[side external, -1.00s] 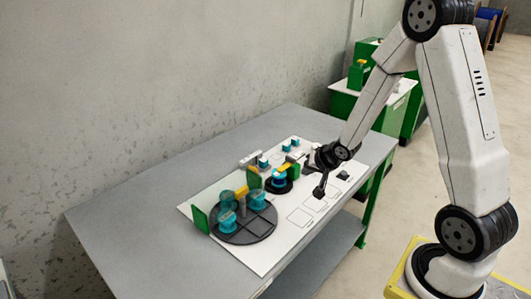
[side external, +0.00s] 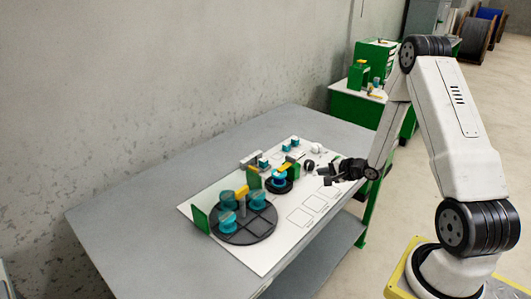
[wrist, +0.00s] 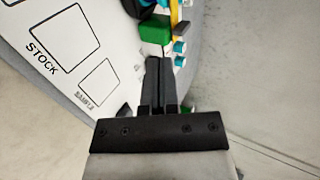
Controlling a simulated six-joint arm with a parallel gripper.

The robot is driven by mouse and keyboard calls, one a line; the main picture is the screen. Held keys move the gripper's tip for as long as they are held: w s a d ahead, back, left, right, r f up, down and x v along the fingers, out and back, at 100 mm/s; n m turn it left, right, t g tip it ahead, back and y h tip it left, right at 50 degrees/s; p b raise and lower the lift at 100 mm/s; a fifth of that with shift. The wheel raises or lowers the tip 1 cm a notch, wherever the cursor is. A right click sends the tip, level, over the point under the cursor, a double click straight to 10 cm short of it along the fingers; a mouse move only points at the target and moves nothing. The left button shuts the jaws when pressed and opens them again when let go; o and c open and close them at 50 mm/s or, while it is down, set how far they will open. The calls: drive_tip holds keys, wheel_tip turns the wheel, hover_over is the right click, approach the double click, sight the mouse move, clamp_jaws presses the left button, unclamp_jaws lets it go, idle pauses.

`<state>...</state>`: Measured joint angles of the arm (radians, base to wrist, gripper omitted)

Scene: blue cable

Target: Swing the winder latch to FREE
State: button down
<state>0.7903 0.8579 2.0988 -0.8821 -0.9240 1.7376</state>
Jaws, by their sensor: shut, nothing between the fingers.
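I cannot tell which part is the latch or read a FREE mark. My gripper (side external: 322,172) is right of the spool, apart from it and above the board's right part. In the wrist view my gripper's fingers (wrist: 157,62) are together and empty. Their tips appear close to a green block (wrist: 155,32) with a white part below it; contact cannot be judged.
A large dark turntable (side external: 246,233) with several teal spools fills the board's near end. Green upright plates (side external: 200,219) stand beside it. Small teal pieces (side external: 263,162) sit at the back. The white board (wrist: 25,75) has bare outlined squares, one labelled STOCK.

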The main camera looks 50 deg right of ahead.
drive_tip(key=shift+w, duration=0.15)
approach(285, 169)
drive_tip(key=x, duration=0.5)
drive_tip(key=shift+f, duration=0.45)
drive_tip(key=shift+w, duration=0.8)
